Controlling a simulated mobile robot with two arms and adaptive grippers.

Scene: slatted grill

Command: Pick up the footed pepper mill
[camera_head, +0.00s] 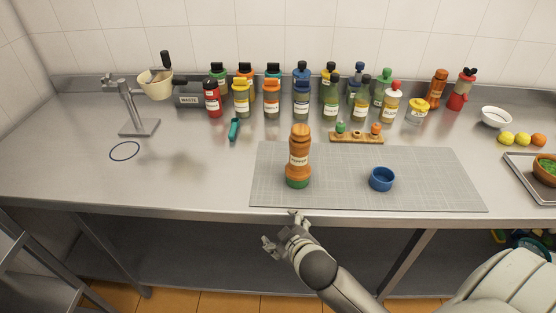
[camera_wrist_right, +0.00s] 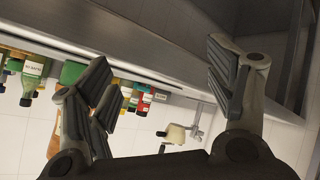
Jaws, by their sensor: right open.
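The footed pepper mill (camera_head: 299,152) is a wooden, orange-brown mill with a white label and a green foot. It stands upright on the left part of the grey mat (camera_head: 430,190). My right gripper (camera_head: 282,229) is open and empty, in front of the counter's front edge and nearer to me than the mill, apart from it. In the right wrist view, which is upside down, its spread fingers (camera_wrist_right: 160,72) have nothing between them. A green and brown shape behind the left-hand finger there looks like the mill, mostly hidden. My left gripper is not in view.
A blue bowl (camera_head: 381,179) sits on the mat right of the mill. A wooden rack (camera_head: 356,138) lies behind the mat, with several bottles further back. Another wooden mill (camera_head: 437,88) stands at the back right. A metal stand (camera_head: 138,125) is left; the counter between is mostly clear.

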